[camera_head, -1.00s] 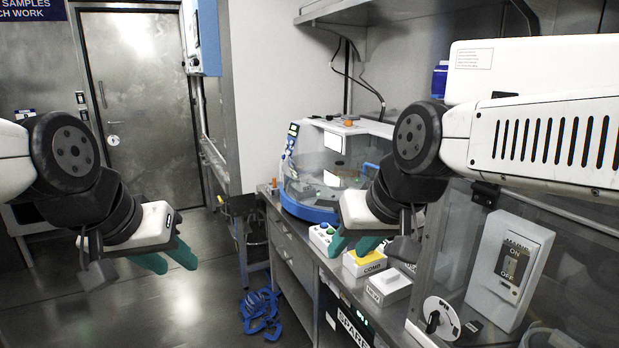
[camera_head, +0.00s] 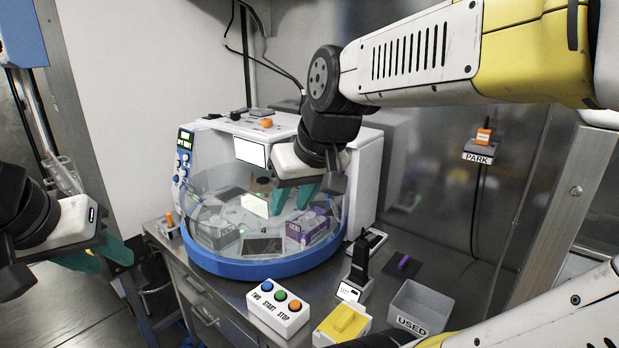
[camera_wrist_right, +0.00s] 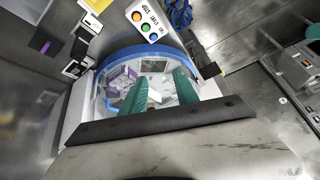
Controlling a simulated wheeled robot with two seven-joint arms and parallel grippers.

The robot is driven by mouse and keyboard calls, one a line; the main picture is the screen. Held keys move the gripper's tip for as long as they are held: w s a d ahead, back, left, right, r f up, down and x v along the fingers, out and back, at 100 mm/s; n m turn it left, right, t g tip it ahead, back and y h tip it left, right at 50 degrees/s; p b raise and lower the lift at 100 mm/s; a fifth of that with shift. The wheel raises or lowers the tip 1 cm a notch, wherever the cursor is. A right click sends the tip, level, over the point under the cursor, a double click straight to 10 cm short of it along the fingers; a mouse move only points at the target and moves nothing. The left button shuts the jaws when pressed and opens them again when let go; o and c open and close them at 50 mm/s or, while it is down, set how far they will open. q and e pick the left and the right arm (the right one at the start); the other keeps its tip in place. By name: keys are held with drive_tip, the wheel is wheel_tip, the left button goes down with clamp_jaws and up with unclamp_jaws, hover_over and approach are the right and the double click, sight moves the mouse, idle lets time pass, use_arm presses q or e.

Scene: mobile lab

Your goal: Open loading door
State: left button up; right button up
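A white bench machine (camera_head: 364,170) with a blue base rim (camera_head: 262,268) has a curved clear front cover (camera_head: 200,225), which looks closed. Boxes and pale items show inside. My right gripper (camera_head: 297,196) hangs at the cover's upper front, its teal fingers apart and empty. In the right wrist view these fingers (camera_wrist_right: 160,85) point toward the machine's clear front and blue rim (camera_wrist_right: 135,50). I cannot tell whether they touch it. My left gripper (camera_head: 98,260) is open and empty at the left, away from the machine.
A button box (camera_head: 279,308) with blue, green and orange buttons stands before the machine. To its right are a yellow-topped box (camera_head: 343,323), a black handheld device (camera_head: 358,265) and a grey "USED" bin (camera_head: 420,308). A "PARK" holder (camera_head: 483,150) hangs on the back wall.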

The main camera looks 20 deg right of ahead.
drive_tip(key=w+d+r+n+g, duration=0.1)
drive_tip(key=w+d+r+n, duration=0.15)
drive_tip(key=w, duration=0.65)
drive_tip(key=w+d+f+n, duration=0.1)
drive_tip(key=w+d+f, duration=0.1)
drive_tip(key=w+d, duration=0.3)
drive_tip(key=w+d+f+n+g, duration=0.1)
drive_tip(key=w+d+f, duration=0.1)
drive_tip(key=w+d, duration=0.4)
drive_tip(key=w+d+f+n+y, duration=0.1)
drive_tip(key=w+d+f+n, duration=0.1)
drive_tip(key=w+d, duration=0.4)
drive_tip(key=shift+w+f, duration=0.2)
drive_tip(key=shift+w, duration=0.5)
drive_tip(key=shift+w+f, duration=0.2)
drive_tip(key=shift+w, duration=0.45)
drive_tip(key=x, duration=0.7)
drive_tip(key=shift+f, duration=0.3)
clamp_jaws()
